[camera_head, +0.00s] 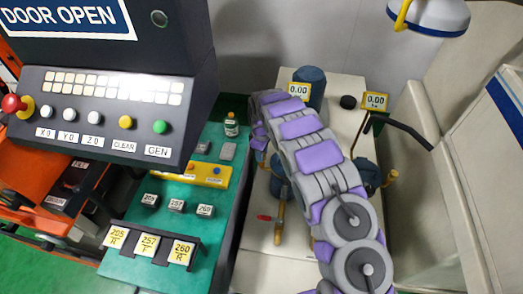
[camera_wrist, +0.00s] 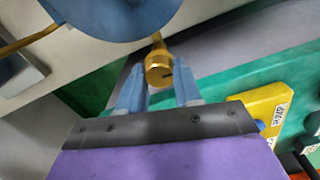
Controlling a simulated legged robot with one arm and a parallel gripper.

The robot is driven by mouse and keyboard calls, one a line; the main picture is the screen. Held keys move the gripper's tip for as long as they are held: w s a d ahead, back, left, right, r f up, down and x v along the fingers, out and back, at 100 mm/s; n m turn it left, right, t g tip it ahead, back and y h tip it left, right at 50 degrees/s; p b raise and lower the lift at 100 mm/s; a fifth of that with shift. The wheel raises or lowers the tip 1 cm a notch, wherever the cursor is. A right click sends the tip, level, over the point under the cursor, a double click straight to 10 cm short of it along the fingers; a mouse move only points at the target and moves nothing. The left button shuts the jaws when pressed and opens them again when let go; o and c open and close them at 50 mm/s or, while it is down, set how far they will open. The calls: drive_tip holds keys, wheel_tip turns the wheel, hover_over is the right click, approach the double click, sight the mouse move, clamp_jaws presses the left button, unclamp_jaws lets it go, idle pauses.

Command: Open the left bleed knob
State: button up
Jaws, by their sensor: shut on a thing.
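In the wrist view, a small round brass knob (camera_wrist: 158,71) with a dark mark on its face sits between the two blue fingers of my gripper (camera_wrist: 159,78). The fingers flank it left and right, and my gripper is shut on it. A large blue round body (camera_wrist: 115,12) is just above the knob. In the head view, my arm reaches over the pale bench (camera_head: 262,268) and hides the knob and most of my gripper. A blue canister (camera_head: 312,87) with a 0.00 gauge (camera_head: 299,90) stands behind the arm.
A second 0.00 gauge (camera_head: 375,101) and a black lever (camera_head: 402,127) are right of my arm. A red-handled brass valve (camera_head: 265,218) is left of it. The green table (camera_head: 215,225) carries labelled blocks and a bottle (camera_head: 231,125). A control panel (camera_head: 110,105) stands left.

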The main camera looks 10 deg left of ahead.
drive_tip(key=shift+r+n, duration=0.1)
drive_tip(key=shift+n, duration=0.4)
drive_tip(key=shift+w, duration=0.1)
drive_tip(key=o, duration=1)
drive_tip(key=shift+o, duration=0.2)
wheel_tip(320, 180, up, 17)
drive_tip(key=p, duration=0.1)
drive_tip(key=shift+r, duration=0.1)
